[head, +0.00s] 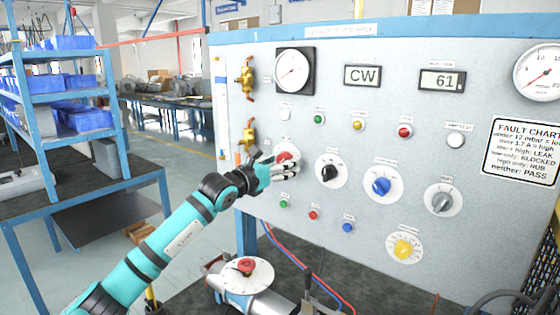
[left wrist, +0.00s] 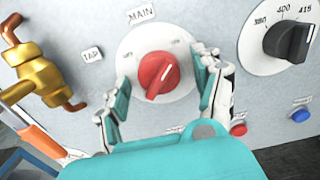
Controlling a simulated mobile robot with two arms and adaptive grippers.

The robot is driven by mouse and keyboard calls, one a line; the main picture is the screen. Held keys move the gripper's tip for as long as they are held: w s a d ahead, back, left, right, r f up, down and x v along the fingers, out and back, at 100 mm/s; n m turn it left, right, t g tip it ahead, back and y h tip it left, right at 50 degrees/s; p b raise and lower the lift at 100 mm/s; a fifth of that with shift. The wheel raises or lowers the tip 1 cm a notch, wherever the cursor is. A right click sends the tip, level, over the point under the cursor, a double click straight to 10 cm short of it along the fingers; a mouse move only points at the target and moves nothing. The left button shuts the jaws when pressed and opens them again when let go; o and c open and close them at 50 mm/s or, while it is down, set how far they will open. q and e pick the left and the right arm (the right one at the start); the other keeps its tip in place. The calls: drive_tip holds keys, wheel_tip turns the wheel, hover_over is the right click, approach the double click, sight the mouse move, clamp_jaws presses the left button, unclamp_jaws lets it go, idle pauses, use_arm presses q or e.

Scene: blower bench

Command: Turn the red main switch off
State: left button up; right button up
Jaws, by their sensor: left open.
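The red main switch (left wrist: 158,76) is a round knob with a raised grip bar, on a white disc under the label MAIN (left wrist: 140,14). Its grip bar slants from upper right to lower left in the left wrist view. Small marks on the disc are too blurred to read. In the head view the red switch (head: 284,155) shows partly behind my left gripper (head: 282,168). My left gripper is open, with one finger on each side of the knob in the left wrist view. I cannot tell whether the fingers touch it. My right gripper is not in view.
A black dial (head: 329,172) sits close to the right of the switch, with a blue dial (head: 381,186) beyond. Brass valves (head: 246,78) are on the panel's left edge. Small buttons (head: 313,215) lie below. A red emergency knob (head: 245,266) stands low in front.

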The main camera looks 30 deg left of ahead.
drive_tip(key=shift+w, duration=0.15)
use_arm(q)
drive_tip(key=c, duration=1.2)
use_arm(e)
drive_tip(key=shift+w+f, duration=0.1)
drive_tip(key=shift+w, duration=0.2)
